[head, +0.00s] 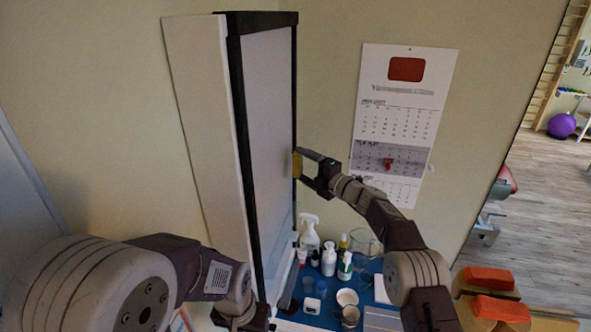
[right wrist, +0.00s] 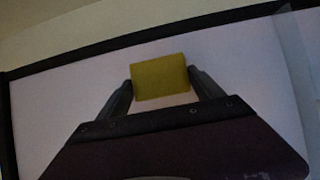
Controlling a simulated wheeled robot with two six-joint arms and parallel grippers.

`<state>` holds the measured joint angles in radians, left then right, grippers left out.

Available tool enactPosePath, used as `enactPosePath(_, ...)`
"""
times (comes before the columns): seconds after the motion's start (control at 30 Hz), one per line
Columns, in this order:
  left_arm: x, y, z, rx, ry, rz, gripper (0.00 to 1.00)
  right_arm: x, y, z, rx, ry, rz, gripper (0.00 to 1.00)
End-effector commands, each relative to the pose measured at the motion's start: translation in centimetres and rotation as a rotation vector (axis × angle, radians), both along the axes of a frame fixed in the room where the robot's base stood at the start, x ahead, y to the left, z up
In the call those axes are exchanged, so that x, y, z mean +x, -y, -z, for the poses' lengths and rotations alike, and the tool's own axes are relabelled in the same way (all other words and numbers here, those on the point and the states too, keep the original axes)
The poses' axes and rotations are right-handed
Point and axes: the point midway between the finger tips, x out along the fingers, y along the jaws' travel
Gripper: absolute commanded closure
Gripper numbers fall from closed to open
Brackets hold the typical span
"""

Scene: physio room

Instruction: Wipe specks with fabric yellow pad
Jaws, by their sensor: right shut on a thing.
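The yellow pad (right wrist: 160,77) sits between the two fingers of my right gripper (right wrist: 162,88), which is shut on it. In the right wrist view the pad is in front of a pale panel (right wrist: 60,110) with a black frame. In the head view the pad (head: 297,165) shows at the tip of my right gripper (head: 308,168), close to the panel (head: 268,110). I cannot tell whether it touches the surface. No specks are clear on the panel. My left arm comes in at lower left; its fingers cannot be made out.
Below the panel, a blue surface (head: 322,314) holds a white spray bottle (head: 310,236), several small bottles, a glass jug (head: 362,244) and cups. A calendar (head: 400,120) hangs on the wall to the right. Orange cushions (head: 490,278) are at lower right.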

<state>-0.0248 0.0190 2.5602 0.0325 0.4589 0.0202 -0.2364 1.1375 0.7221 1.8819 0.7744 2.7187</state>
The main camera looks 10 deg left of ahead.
Motion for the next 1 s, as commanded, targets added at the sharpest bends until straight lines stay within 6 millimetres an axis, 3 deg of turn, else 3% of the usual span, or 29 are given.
enactPosePath(0.2,0.0,0.0,0.6,0.0,0.0,0.0,0.56,-0.1,2.4,0.0,0.001,0.001,0.001,0.56)
enactPosePath(0.6,0.0,0.0,0.6,0.0,0.0,0.0,0.56,-0.1,2.9,-0.1,0.001,0.001,0.001,0.56)
enactPosePath(1.0,0.0,0.0,0.4,0.0,0.0,0.0,0.56,-0.2,5.8,-0.1,0.0,0.001,0.0,0.56)
